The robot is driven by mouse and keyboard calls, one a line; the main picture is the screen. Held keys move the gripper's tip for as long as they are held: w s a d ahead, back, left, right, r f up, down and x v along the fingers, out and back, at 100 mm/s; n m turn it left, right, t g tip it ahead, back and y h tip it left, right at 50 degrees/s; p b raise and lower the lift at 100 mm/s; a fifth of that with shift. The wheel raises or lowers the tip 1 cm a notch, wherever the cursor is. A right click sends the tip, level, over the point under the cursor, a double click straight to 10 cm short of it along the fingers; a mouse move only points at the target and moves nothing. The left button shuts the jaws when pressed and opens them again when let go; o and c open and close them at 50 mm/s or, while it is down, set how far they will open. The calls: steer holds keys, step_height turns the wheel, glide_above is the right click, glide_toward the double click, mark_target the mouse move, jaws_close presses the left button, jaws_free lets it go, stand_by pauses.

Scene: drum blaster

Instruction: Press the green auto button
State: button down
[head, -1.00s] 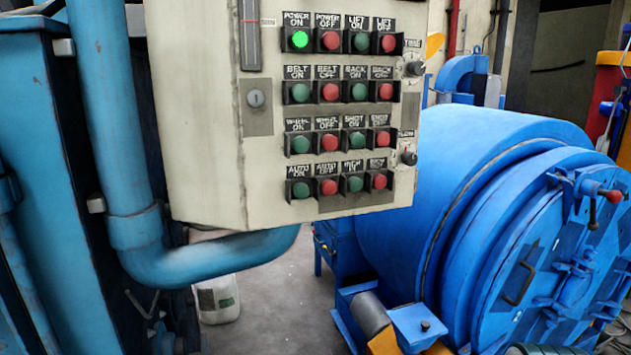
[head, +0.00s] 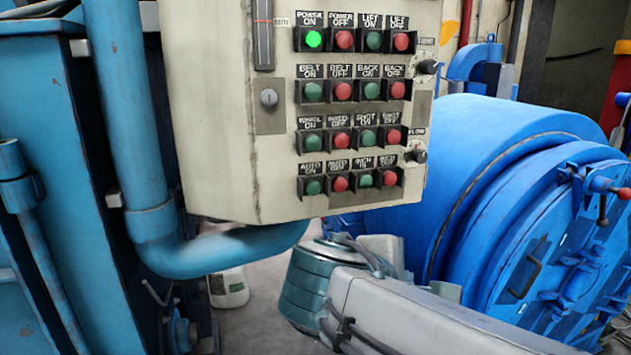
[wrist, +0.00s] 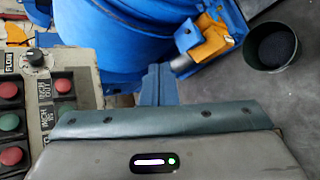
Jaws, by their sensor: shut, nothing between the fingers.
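The green auto button (head: 313,187), under the label AUTO ON, is at the left end of the bottom row on the beige control panel (head: 215,130). A red AUTO OFF button (head: 340,184) is right beside it. My gripper (wrist: 160,68) shows in the wrist view as narrow shut fingers above its wide grey body, with nothing between them. Part of the panel (wrist: 35,75) is to its left there, and the green auto button does not show. In the head view my arm is low, below the panel, and the fingers cannot be made out.
Several other green and red buttons fill the rows above. A flow knob (head: 415,155) sticks out at the panel's right side. A blue drum (head: 480,180) stands to the right, and a blue pipe (head: 130,110) runs down the left and under the panel. A dark bucket (wrist: 272,45) is on the floor.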

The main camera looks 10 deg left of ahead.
steer(key=s+a+r+n+t+y, duration=0.1)
steer(key=a+r+n+t, duration=0.3)
steer(key=a+r, duration=0.4)
steer(key=shift+s+a+r+n+y, duration=0.15)
steer(key=shift+a+n+y, duration=0.3)
steer(key=shift+a, duration=0.55)
steer(key=p, duration=0.2)
glide_toward(327, 191)
steer(key=w+d+f, duration=0.1)
steer(key=w+d, duration=0.1)
steer(key=w, duration=0.1)
steer(key=shift+w+a+f, duration=0.25)
steer(key=shift+w+f, duration=0.05)
steer(key=shift+w, duration=0.05)
steer(key=shift+w, duration=0.1)
stand_by(0.7)
steer(key=shift+w+a, duration=0.2)
steer(key=shift+w, duration=0.05)
